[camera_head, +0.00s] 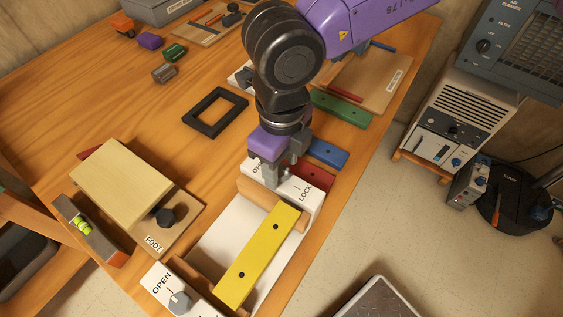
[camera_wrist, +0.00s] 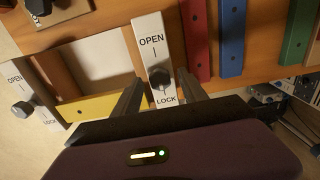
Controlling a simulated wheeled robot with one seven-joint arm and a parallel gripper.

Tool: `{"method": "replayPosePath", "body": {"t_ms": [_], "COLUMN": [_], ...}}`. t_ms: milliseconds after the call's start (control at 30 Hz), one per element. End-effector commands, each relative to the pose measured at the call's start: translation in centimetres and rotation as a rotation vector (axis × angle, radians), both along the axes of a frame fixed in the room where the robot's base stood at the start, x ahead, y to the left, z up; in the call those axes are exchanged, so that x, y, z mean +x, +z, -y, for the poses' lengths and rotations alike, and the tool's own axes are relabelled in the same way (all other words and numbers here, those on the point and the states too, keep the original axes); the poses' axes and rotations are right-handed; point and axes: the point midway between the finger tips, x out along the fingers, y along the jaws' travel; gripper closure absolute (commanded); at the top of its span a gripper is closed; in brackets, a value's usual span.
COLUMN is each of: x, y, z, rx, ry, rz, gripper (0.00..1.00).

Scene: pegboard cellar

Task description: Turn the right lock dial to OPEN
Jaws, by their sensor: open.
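The right lock plate (camera_wrist: 152,30) is white, with OPEN at one end and LOCK at the other. Its grey dial (camera_wrist: 159,78) sits between my two fingertips in the wrist view. I cannot tell exactly which way its pointer faces. My gripper (camera_head: 276,178) is open and points down over this plate, its fingers on either side of the dial. In the head view my gripper hides most of the dial. The left lock plate with its grey dial (camera_head: 180,301) is at the bottom of the head view.
A yellow bar (camera_head: 256,262) lies across a white panel (camera_head: 229,232) between the two plates. Red, blue (camera_head: 326,153) and green (camera_head: 340,108) bars lie beyond the right plate. A wooden block (camera_head: 124,178), a level (camera_head: 92,228) and a black frame (camera_head: 215,112) are on the left.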

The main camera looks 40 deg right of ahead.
Motion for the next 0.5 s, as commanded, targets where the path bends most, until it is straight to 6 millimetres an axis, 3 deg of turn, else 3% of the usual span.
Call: {"method": "replayPosePath", "body": {"t_ms": [67, 300, 500], "x": [0.0, -0.01, -0.01], "y": [0.01, 0.03, 0.01], "z": [0.0, 0.0, 0.0], "rx": [0.0, 0.0, 0.0], "ry": [0.0, 0.0, 0.003], "rz": [0.0, 0.0, 0.0], "gripper": [0.5, 0.97, 1.0]}}
